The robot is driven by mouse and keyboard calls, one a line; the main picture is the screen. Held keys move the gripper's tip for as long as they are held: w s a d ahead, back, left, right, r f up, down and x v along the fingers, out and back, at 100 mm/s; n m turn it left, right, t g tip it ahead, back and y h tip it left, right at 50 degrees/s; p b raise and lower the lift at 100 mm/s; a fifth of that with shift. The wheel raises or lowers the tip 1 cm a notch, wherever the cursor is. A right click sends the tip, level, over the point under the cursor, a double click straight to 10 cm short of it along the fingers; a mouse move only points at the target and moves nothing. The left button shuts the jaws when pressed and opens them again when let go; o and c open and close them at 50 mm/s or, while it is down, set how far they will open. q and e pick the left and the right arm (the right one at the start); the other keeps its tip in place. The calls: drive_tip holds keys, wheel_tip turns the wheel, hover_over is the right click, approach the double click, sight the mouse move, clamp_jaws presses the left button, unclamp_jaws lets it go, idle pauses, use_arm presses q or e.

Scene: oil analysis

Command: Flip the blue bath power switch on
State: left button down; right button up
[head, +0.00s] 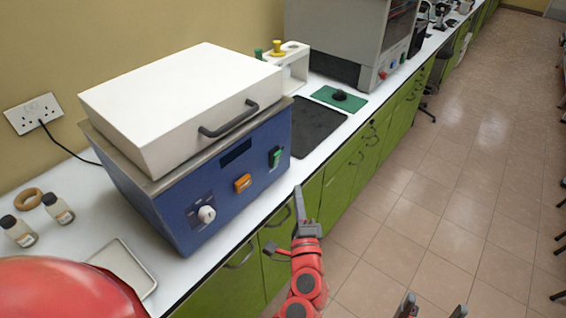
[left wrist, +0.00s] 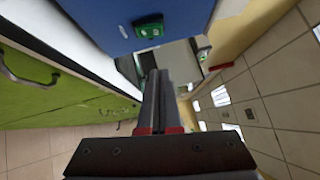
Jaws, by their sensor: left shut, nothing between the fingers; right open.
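The blue bath (head: 228,172) stands on the bench under a white lid (head: 185,105) with a dark handle. Its front carries a white knob (head: 206,214), an orange rocker switch (head: 243,183) and a green switch (head: 276,157) near the right end. Which one is the power switch I cannot read. In the left wrist view the green switch (left wrist: 149,29) shows on the blue panel (left wrist: 120,14). My left gripper (head: 298,192) is shut and empty, pointing up in front of the bath, apart from the green switch. My right gripper (head: 431,307) is open and empty, low over the floor.
Green cabinets with handles (head: 278,216) run below the bench edge. A dark plate (head: 318,127) and a green mat (head: 340,98) lie right of the bath. Two bottles (head: 58,209) and a metal tray (head: 123,266) are at the left.

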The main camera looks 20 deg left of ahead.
sight(280, 154)
use_arm(q)
drive_tip(key=w+a+p, duration=0.1)
drive_tip(key=w+a, duration=0.1)
drive_tip(key=w+a+r+p, duration=0.1)
drive_tip(key=w+a, duration=0.1)
drive_tip(key=w, duration=0.1)
drive_tip(key=w+a+r+p, duration=0.1)
drive_tip(key=w+a, duration=0.1)
drive_tip(key=shift+w+a+p, duration=0.2)
drive_tip(key=shift+a+p, duration=0.05)
drive_tip(key=shift+p, duration=0.15)
drive_tip(key=shift+f, duration=0.15)
drive_tip(key=shift+w+a+r+n+g+p, duration=0.15)
drive_tip(key=shift+a+r+n+g+p, duration=0.3)
drive_tip(key=shift+p, duration=0.45)
drive_tip(key=shift+d+f+b, duration=0.15)
drive_tip(key=shift+f+b, duration=0.1)
drive_tip(key=shift+b, duration=0.05)
